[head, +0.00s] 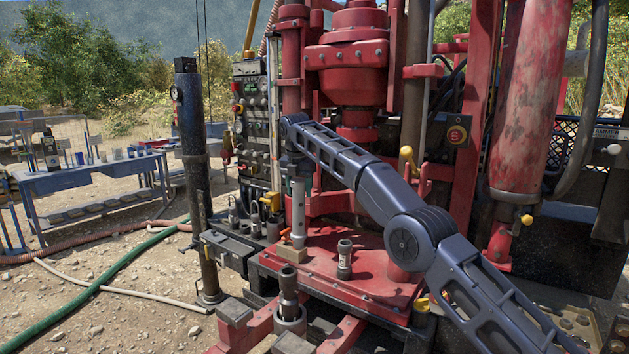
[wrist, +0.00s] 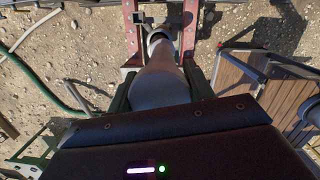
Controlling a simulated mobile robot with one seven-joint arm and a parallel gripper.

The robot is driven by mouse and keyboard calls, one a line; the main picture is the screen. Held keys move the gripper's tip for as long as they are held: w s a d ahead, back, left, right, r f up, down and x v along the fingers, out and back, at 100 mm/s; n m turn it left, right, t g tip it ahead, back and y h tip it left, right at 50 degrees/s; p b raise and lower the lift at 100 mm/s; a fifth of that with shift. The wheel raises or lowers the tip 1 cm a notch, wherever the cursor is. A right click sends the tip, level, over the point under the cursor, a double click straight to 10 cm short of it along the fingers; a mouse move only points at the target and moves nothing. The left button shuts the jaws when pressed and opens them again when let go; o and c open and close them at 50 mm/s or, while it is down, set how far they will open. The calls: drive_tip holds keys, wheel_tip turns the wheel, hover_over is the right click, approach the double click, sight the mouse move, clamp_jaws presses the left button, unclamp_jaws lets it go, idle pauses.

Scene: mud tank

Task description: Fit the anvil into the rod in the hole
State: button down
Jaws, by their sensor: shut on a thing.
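The anvil (head: 298,208) is a silver-grey cylinder hanging upright below my gripper (head: 297,174) in the head view. In the wrist view the anvil (wrist: 160,88) runs away from between the two fingers of my gripper (wrist: 155,95), which are shut on it. The rod in the hole (head: 289,283) is a short dark piece standing upright in a round collar at the front of the rig, lower in the head picture than the anvil. In the wrist view a round end (wrist: 158,36) shows past the anvil, between red beams. I cannot tell whether they touch.
The red rig deck (head: 380,285) carries a loose dark cylindrical piece (head: 344,259). A dark upright post (head: 192,170) and a control panel (head: 255,120) stand close by. A blue workbench (head: 85,178) and a green hose (head: 110,285) lie left.

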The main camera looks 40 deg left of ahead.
sight(299, 215)
drive_tip(key=shift+n, duration=0.3)
drive_tip(key=shift+s+a+f, duration=0.75)
drive_tip(key=shift+s, duration=0.15)
drive_tip(key=shift+s+a+f, duration=0.7)
drive_tip(key=shift+s+f, duration=0.05)
drive_tip(key=shift+s, duration=0.1)
drive_tip(key=shift+f, duration=0.1)
wheel_tip(299, 215, down, 9)
drive_tip(key=shift+f, duration=0.1)
idle(0.5)
drive_tip(key=c, duration=0.7)
unclamp_jaws()
drive_tip(key=shift+o, duration=1)
drive_tip(key=shift+f, duration=0.15)
